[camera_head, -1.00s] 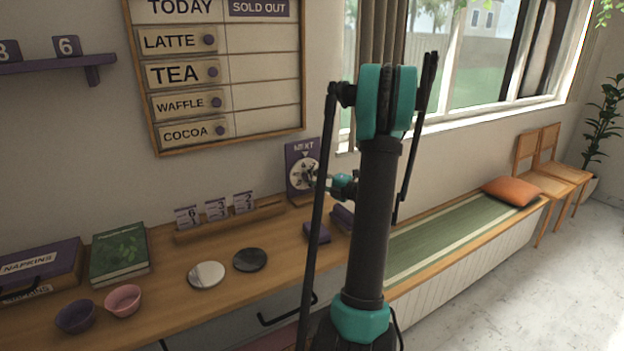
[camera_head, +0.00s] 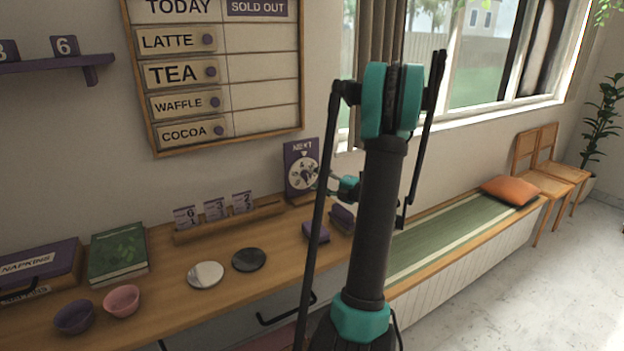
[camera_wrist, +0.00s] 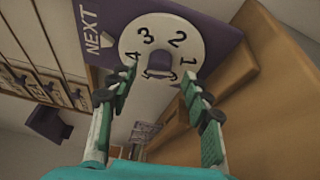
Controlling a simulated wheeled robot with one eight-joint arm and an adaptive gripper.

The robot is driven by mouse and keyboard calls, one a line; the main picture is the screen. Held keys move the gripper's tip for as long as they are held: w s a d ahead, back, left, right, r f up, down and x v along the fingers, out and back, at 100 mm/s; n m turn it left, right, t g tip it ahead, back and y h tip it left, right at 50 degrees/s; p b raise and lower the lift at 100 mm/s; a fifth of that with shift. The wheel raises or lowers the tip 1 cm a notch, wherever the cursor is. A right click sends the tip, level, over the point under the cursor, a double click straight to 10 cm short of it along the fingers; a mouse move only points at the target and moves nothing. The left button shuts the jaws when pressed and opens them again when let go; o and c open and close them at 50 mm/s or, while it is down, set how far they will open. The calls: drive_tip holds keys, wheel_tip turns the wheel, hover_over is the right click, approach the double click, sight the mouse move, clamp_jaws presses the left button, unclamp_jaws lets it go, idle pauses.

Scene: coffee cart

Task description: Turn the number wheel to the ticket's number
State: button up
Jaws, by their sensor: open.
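The number wheel (camera_head: 303,173) is a white disc on a purple NEXT sign (camera_head: 290,191) standing at the back of the counter. In the wrist view the wheel (camera_wrist: 190,57) shows 4, 3, 2 and 1, with a dark knob (camera_wrist: 158,72) at its middle. Ticket cards (camera_head: 215,208) stand in a wooden rail (camera_head: 230,226); the top digits look like 6, 3 and 2.
Purple blocks (camera_head: 316,232) lie on the counter right of the rail. Dark and white discs (camera_head: 249,260), bowls (camera_head: 122,301), a green book (camera_head: 118,254) and a napkin box (camera_head: 40,268) are farther left. A menu board (camera_head: 265,98) hangs above. My arm hides part of the counter's right end.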

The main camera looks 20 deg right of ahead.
drive_tip(key=v, duration=0.9)
drive_tip(key=shift+w, duration=0.1)
